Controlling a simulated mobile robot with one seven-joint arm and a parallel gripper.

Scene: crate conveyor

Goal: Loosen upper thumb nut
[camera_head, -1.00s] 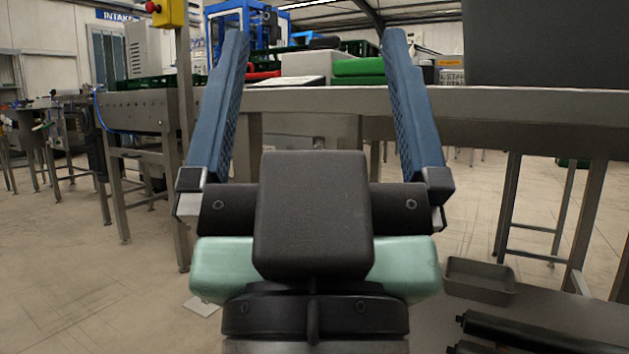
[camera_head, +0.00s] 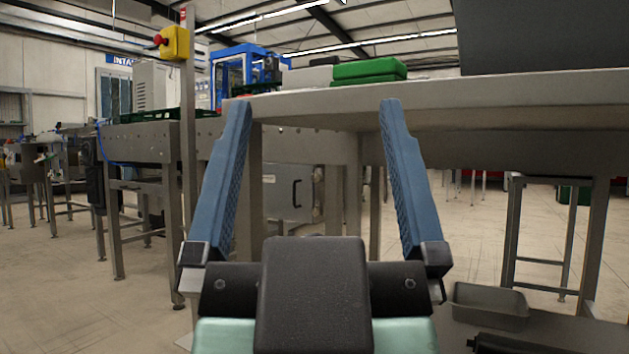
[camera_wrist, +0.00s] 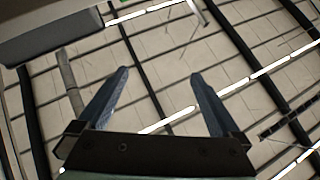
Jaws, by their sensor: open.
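My gripper (camera_head: 318,110) is open and empty, its two blue fingers spread wide and pointing up in the head view. It is in front of the grey conveyor frame (camera_head: 300,145), with the fingertips near the height of its top edge. I cannot make out the upper thumb nut in either view.
A grey tray (camera_head: 489,306) sits low at the right. A dark panel (camera_head: 545,35) hangs at the upper right. A post carries a yellow box with a red button (camera_head: 174,42) at left. Open floor lies at left.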

